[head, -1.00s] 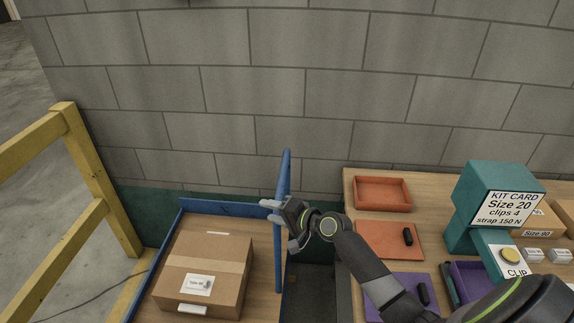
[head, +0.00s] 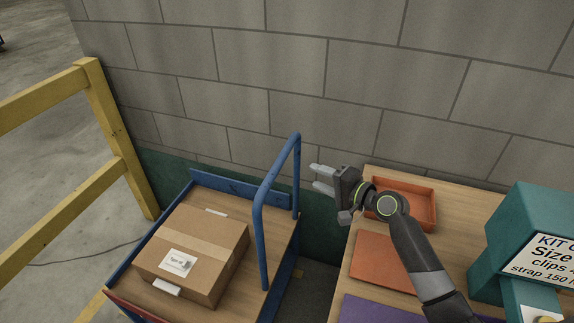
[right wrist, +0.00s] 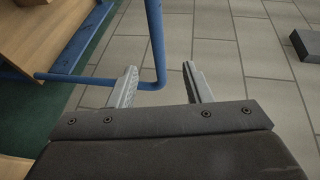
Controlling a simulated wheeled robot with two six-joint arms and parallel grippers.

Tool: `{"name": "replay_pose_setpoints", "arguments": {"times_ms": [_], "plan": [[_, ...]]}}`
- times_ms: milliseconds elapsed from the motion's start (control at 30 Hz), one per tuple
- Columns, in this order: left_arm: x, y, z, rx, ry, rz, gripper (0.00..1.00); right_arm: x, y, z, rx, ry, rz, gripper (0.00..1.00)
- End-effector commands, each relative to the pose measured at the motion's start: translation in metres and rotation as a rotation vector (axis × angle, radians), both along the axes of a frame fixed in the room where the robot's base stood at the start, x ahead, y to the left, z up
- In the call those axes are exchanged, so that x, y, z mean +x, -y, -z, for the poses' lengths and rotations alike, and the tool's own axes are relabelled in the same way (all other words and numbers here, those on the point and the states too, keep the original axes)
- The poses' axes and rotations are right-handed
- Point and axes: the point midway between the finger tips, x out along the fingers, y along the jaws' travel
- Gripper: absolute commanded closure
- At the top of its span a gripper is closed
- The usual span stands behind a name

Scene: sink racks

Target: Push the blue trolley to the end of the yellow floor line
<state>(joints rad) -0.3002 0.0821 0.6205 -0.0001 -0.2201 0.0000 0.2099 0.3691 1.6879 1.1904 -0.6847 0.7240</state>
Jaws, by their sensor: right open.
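The blue trolley (head: 190,176) stands at the lower middle of the head view, with a wooden deck, a blue rim and a raised blue handle (head: 258,222) on its right side. A cardboard box (head: 193,252) with a white label lies on the deck. My right gripper (head: 318,178) is open and empty, just right of the handle's far upper corner and apart from it. In the right wrist view the handle (right wrist: 156,45) bends close by the left fingertip. My left gripper is out of view.
A yellow barrier (head: 105,115) stands to the left and a grey block wall runs behind. On the right a wooden bench holds an orange tray (head: 418,190), an orange mat (head: 385,262), a purple mat (head: 385,310) and a teal kit stand (head: 510,225).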

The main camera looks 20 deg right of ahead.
Motion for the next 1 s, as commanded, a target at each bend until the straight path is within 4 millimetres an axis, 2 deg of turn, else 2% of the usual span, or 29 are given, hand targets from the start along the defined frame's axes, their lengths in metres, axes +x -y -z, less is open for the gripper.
{"name": "replay_pose_setpoints", "arguments": {"times_ms": [33, 267, 700, 1000], "plan": [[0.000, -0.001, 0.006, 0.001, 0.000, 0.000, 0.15, 0.000, 0.000, 0.006, 0.000, 0.000, 0.000, 0.55], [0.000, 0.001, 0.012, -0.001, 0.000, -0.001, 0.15, 0.012, -0.008, 0.010, 0.002, 0.001, 0.000, 0.55], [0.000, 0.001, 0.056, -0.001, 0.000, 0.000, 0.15, 0.085, -0.056, 0.029, 0.001, 0.001, -0.001, 0.55], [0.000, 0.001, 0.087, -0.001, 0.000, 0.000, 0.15, 0.124, -0.081, 0.037, 0.001, 0.001, -0.001, 0.55]]}}
